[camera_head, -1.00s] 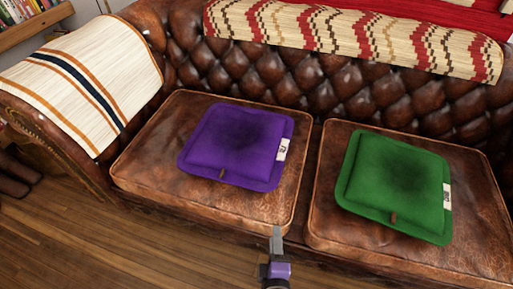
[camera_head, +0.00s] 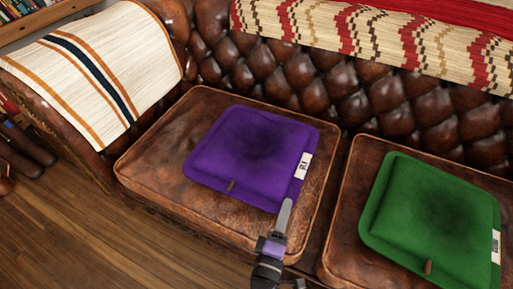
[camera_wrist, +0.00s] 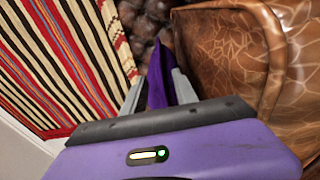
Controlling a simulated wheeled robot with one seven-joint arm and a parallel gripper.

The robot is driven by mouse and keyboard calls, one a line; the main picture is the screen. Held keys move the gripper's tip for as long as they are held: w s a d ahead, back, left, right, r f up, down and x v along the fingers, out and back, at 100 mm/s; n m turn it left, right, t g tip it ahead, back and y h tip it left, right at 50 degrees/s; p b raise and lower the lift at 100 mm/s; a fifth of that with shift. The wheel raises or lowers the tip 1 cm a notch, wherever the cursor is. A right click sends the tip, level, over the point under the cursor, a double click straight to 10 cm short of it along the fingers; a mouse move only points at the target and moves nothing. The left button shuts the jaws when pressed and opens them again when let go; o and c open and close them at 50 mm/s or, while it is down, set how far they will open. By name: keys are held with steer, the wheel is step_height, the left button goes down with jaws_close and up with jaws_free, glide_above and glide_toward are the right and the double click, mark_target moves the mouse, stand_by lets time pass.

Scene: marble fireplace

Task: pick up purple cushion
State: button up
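The purple cushion (camera_head: 250,152) lies on the left seat of the brown leather sofa, with a white label on its right edge and a small brown tab at its front. My gripper (camera_head: 288,203) is at its front right corner, reaching in from the front. In the wrist view, my gripper (camera_wrist: 158,88) has its two grey fingers apart, and the cushion (camera_wrist: 156,78) shows edge-on as a narrow purple strip between them. I see no clear grip on it. The cushion looks flat and undisturbed on the seat.
A green cushion (camera_head: 430,215) lies on the right seat. The left sofa seat (camera_head: 160,150) is bare around the purple cushion. A striped cloth (camera_head: 105,60) covers the left armrest, and a patterned blanket (camera_head: 400,40) hangs over the backrest. Wooden floor (camera_head: 100,235) is clear in front.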

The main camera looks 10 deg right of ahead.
mark_target(291, 194)
steer(key=b+x, duration=0.1)
steer(key=x, duration=0.5)
steer(key=shift+d+f, duration=0.1)
jaws_close()
stand_by(1.3)
